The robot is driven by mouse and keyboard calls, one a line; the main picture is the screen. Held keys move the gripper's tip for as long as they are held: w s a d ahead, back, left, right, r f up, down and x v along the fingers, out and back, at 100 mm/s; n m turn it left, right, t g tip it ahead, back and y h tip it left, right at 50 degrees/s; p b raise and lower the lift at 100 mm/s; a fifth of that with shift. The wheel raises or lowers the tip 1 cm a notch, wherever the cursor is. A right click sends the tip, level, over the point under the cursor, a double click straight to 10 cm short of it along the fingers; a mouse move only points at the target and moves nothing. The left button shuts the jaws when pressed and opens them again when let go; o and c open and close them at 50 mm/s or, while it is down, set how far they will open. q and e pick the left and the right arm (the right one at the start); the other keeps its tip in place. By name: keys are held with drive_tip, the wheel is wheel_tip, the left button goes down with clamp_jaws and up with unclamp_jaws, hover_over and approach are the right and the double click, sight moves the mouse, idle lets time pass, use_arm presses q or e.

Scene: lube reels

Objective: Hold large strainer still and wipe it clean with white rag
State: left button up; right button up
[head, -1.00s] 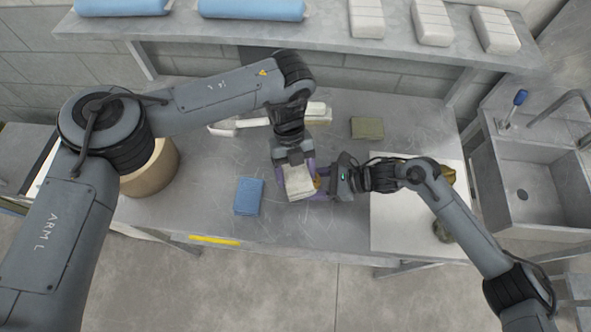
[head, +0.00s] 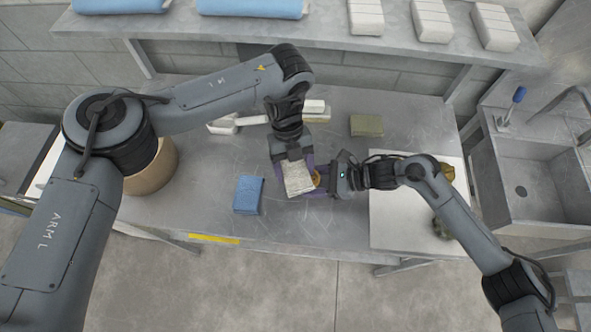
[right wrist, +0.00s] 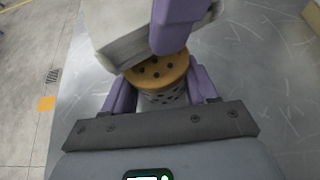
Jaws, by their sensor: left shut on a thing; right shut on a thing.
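The large strainer (right wrist: 163,82) is upright between the purple fingers of my right gripper (right wrist: 163,92), which is shut on it. It has a brass-coloured top with dark holes and a grey perforated body. Only a small brassy part of the strainer (head: 318,178) shows in the head view. My left gripper (head: 296,165) is shut on the white rag (head: 299,182), which hangs just left of the strainer. In the right wrist view the rag (right wrist: 125,38) and a left finger overlap the strainer's top edge; I cannot tell whether they touch it.
A folded blue cloth (head: 248,194) lies left of the grippers on the metal table. A green-grey folded cloth (head: 366,125) lies behind. A white mat (head: 400,225) is under my right arm, and a sink (head: 540,180) stands at right. A round tan container (head: 153,172) is at left.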

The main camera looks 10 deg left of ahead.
use_arm(q)
drive_tip(key=shift+s+d, duration=0.25)
drive_tip(key=shift+s, duration=0.4)
drive_tip(key=shift+s+d, duration=0.25)
drive_tip(key=shift+s, duration=0.4)
drive_tip(key=shift+w+a+f, duration=0.1)
drive_tip(key=shift+w+a, duration=0.2)
drive_tip(key=shift+w, duration=0.4)
drive_tip(key=shift+w+a, duration=0.25)
drive_tip(key=shift+w, duration=0.4)
drive_tip(key=a+r, duration=0.5)
drive_tip(key=r, duration=0.5)
use_arm(e)
drive_tip(key=o, duration=0.9)
drive_tip(key=shift+c, duration=0.2)
